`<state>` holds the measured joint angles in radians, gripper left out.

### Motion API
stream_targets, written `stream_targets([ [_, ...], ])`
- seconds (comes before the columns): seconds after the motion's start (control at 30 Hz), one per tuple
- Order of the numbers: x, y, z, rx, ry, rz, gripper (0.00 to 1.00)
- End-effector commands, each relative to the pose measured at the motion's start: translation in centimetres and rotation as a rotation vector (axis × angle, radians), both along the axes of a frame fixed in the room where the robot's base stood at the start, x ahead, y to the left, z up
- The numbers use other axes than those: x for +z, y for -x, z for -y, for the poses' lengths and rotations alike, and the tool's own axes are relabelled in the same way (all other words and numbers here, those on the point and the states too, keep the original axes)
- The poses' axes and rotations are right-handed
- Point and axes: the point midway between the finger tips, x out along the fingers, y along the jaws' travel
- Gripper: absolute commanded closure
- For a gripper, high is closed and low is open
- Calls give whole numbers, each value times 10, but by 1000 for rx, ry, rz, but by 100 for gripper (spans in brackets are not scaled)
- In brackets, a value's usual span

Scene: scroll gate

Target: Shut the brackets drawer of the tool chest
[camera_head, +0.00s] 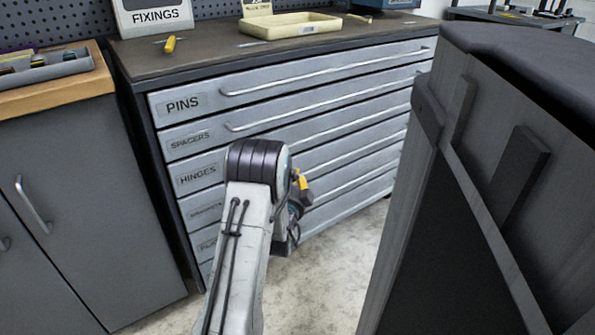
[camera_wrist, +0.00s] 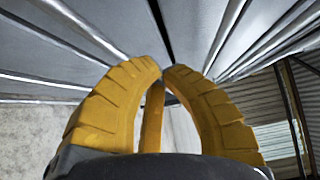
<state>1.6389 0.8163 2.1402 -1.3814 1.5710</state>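The tool chest (camera_head: 290,95) has a stack of wide grey drawers with long bar handles. The top labels read PINS, SPACERS and HINGES. The fourth drawer (camera_head: 206,212) has a blurred label that may read BRACKETS; my arm hides much of its front. The drawer fronts I can see look about flush, but I cannot tell for the hidden part. My gripper (camera_head: 303,183) is in front of the chest's lower drawers. In the wrist view its yellow fingers (camera_wrist: 164,70) meet or nearly meet at the tips, with nothing seen between them, and drawer fronts (camera_wrist: 195,25) lie beyond.
A tall dark cabinet-like body (camera_head: 480,170) stands close on the right. A grey cupboard (camera_head: 75,210) with a wooden top adjoins the chest on the left. A cream tray (camera_head: 290,26) and yellow-handled tool (camera_head: 170,44) lie on the chest. Bare floor (camera_head: 335,270) shows between.

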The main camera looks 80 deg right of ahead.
Motion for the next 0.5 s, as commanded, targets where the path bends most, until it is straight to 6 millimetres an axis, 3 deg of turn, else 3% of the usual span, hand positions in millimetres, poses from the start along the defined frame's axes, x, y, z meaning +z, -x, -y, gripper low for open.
stream_targets([
  [0.3,1,-3,-42,0,-2,0,100],
  [0.5,0,-4,-58,0,-1,0,100],
])
